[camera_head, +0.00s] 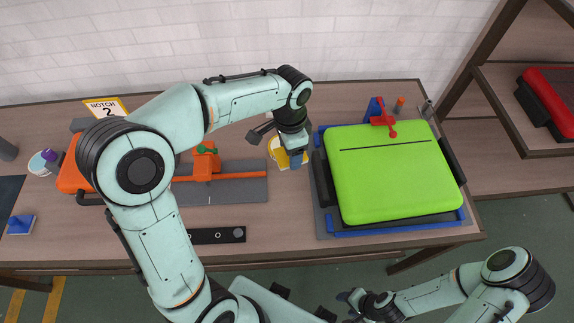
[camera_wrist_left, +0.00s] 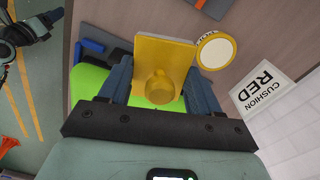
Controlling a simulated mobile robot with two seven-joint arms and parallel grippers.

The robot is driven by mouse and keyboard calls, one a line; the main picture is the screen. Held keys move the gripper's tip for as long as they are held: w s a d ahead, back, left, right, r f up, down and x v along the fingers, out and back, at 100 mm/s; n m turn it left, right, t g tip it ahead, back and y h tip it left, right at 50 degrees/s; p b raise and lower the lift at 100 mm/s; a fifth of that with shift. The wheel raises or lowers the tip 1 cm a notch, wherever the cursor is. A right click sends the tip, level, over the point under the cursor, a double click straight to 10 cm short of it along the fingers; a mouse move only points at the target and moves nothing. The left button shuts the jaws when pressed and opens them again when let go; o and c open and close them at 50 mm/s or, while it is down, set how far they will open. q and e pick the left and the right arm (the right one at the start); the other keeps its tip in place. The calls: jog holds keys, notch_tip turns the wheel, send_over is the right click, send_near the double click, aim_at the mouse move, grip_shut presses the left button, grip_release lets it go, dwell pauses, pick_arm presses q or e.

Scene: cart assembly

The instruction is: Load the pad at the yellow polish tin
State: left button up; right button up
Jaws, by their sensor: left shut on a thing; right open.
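My left gripper (camera_wrist_left: 155,85) is shut on a yellow square pad (camera_wrist_left: 178,50) by its round knob, as the left wrist view shows. The yellow polish tin (camera_wrist_left: 216,51), round with a pale top and a yellow rim, is right beside the pad's edge in that view; I cannot tell whether they touch. In the head view the left gripper (camera_head: 290,158) points down over the tin (camera_head: 274,147), between the orange fixture and the green cushion, and hides most of the pad. My right gripper (camera_head: 352,297) is open and empty, low in front of the table.
A bright green cushion (camera_head: 395,180) lies on a blue-edged frame to the right. An orange fixture (camera_head: 205,165) on a grey plate stands to the left. A blue pad with a handle (camera_head: 20,224) lies at far left. A black strip (camera_head: 217,235) is near the front edge.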

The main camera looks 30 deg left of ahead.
pick_arm(q)
jog(key=w+a+f+n+p, duration=0.2)
jog(key=w+a+f+n, duration=0.5)
jog(key=w, duration=0.4)
jog(key=shift+m, duration=0.7)
jog(key=shift+s+a+f+b, duration=0.15)
jog(key=shift+f+b, duration=0.3)
jog(key=shift+f, duration=0.6)
jog(key=shift+a+f+b, duration=0.3)
jog(key=shift+f+b, duration=0.2)
jog(key=shift+f, duration=0.5)
jog(key=shift+s+a+f+b, duration=0.15)
jog(key=shift+f+b, duration=0.3)
jog(key=shift+f, duration=0.6)
jog(key=shift+w+f, duration=0.1)
jog(key=shift+w, duration=0.05)
pick_arm(e)
jog(key=shift+s+f, duration=0.2)
jog(key=shift+f, duration=0.05)
jog(key=shift+w, duration=0.1)
pick_arm(q)
jog(key=shift+f, duration=0.5)
pick_arm(e)
jog(key=shift+s+f, duration=0.2)
jog(key=shift+f, duration=0.05)
pick_arm(q)
jog(key=shift+f, duration=0.1)
pick_arm(e)
jog(key=shift+r, duration=0.1)
